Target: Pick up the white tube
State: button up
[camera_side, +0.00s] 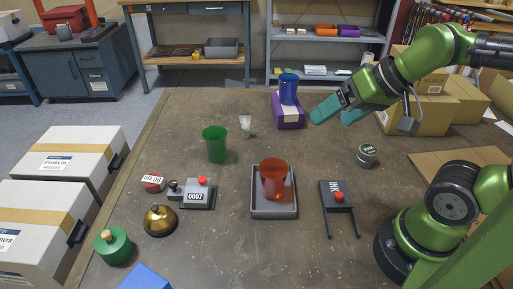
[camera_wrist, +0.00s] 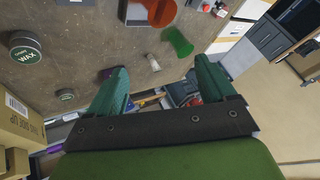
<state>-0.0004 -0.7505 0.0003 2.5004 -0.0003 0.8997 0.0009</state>
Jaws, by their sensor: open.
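The white tube (camera_side: 245,125) is small and stands on the table behind and to the right of the green cup (camera_side: 215,143). In the wrist view the white tube (camera_wrist: 152,62) shows between my fingers in the picture, beside the green cup (camera_wrist: 178,42). My gripper (camera_side: 333,112) has teal fingers and is open and empty, raised above the table to the right of the tube and clear of it. In the wrist view both fingers of my gripper (camera_wrist: 160,70) are spread apart.
A blue cup (camera_side: 288,88) stands on a purple box (camera_side: 288,112) between the tube and my gripper. A red cup (camera_side: 273,178) sits in a grey tray (camera_side: 259,212). A wax tin (camera_side: 367,155) and cardboard boxes (camera_side: 420,112) are at the right. Table around the tube is clear.

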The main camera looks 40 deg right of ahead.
jog(key=c, duration=0.6)
